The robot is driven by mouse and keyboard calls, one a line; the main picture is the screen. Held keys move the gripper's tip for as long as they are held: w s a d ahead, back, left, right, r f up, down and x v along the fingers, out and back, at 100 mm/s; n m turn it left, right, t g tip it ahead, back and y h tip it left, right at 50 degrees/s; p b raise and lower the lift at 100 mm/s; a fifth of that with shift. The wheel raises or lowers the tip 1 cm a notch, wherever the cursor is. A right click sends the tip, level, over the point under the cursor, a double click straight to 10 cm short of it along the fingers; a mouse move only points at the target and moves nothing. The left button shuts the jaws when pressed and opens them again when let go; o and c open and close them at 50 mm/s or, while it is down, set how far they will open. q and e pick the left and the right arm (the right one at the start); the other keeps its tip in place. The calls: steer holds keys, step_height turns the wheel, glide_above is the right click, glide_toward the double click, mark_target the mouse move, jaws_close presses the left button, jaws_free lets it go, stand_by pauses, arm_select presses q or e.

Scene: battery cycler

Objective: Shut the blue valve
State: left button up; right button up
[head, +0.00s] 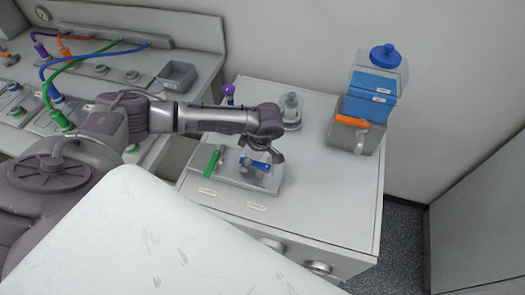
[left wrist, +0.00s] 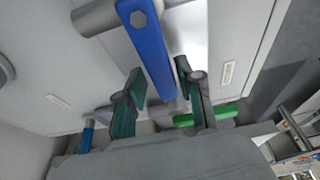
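The blue valve (head: 255,164) is a bar handle on a pale block on top of the white cabinet, partly hidden by my left gripper in the head view. In the left wrist view its blue handle (left wrist: 148,45) runs from the top down towards the space between the fingers. My left gripper (head: 268,156) is over the valve, and in the left wrist view (left wrist: 163,95) its two teal-padded fingers are apart, with the handle's end between or just beyond them. I cannot tell whether they touch it. My right gripper is not in view.
A green handle (head: 212,162) sits left of the blue valve and also shows in the left wrist view (left wrist: 206,115). A glass-like fitting (head: 291,110) stands behind. The cabinet's front right top is clear.

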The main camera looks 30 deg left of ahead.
arm_select(q)
steer(key=p+v, duration=0.4)
steer(key=v, duration=0.4)
steer(key=shift+w+r+p, duration=0.1)
steer(key=shift+w+p, duration=0.1)
steer(key=shift+p, duration=0.1)
steer(key=shift+s, duration=0.1)
